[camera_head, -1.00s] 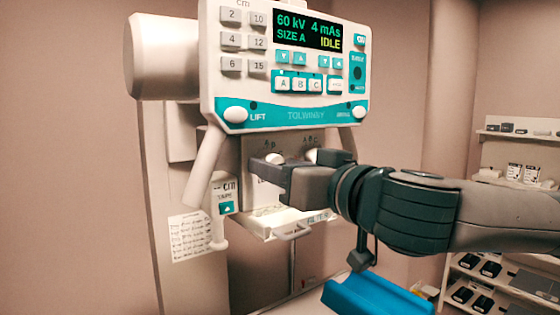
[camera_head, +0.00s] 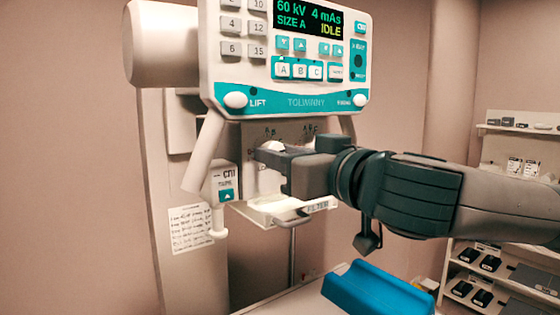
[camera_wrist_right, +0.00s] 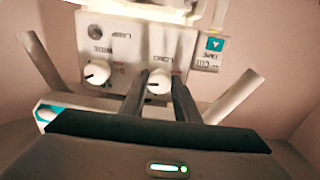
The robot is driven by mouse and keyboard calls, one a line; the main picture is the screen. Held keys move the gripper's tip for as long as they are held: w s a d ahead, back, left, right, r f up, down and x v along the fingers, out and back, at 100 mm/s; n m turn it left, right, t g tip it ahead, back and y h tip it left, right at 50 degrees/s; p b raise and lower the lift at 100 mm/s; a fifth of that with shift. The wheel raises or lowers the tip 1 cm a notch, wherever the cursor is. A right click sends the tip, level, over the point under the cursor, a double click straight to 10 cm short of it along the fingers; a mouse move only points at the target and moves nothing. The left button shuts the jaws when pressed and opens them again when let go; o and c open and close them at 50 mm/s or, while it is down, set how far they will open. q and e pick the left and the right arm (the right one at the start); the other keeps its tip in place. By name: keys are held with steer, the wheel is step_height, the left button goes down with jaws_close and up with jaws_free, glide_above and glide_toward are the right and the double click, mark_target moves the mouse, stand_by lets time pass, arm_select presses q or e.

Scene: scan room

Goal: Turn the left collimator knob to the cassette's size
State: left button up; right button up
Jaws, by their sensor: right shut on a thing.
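The left collimator knob (camera_head: 273,146) is a white round knob on the collimator face below the console, partly hidden by my right gripper in the head view. My right gripper (camera_head: 264,154) is shut on it, one finger on each side. In the wrist view, which is upside down, the knob (camera_wrist_right: 158,80) shows between the two fingers (camera_wrist_right: 160,93), by the "LONG" label. The other knob (camera_wrist_right: 97,72) stands free by "WIDE"; my gripper hides it in the head view. The console display (camera_head: 308,20) reads SIZE A, IDLE. No cassette can be made out. My left gripper is out of view.
The console (camera_head: 290,102) overhangs the knobs closely. A slanted white handle (camera_head: 205,150) and a tape unit (camera_head: 226,188) stand left of the collimator. A filter tray (camera_head: 282,213) is below. A blue block (camera_head: 375,292) lies on the table underneath. Shelves (camera_head: 505,245) stand at right.

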steer(key=n+b, duration=0.3)
steer(key=n, duration=0.1)
steer(key=shift+f, duration=0.25)
steer(key=n+b, duration=0.2)
steer(key=n, duration=0.2)
steer(key=shift+r+n+b, duration=0.1)
steer(key=shift+n+b, duration=0.2)
steer(key=shift+b, duration=0.1)
steer(key=n, duration=0.2)
steer(key=shift+d+n+y+b, duration=0.1)
steer(key=shift+n+y+b, duration=0.2)
steer(key=shift+n+b, duration=0.1)
steer(key=shift+r+n, duration=0.1)
steer(key=shift+n, duration=1.8)
steer(key=o, duration=1)
steer(key=shift+o, duration=0.2)
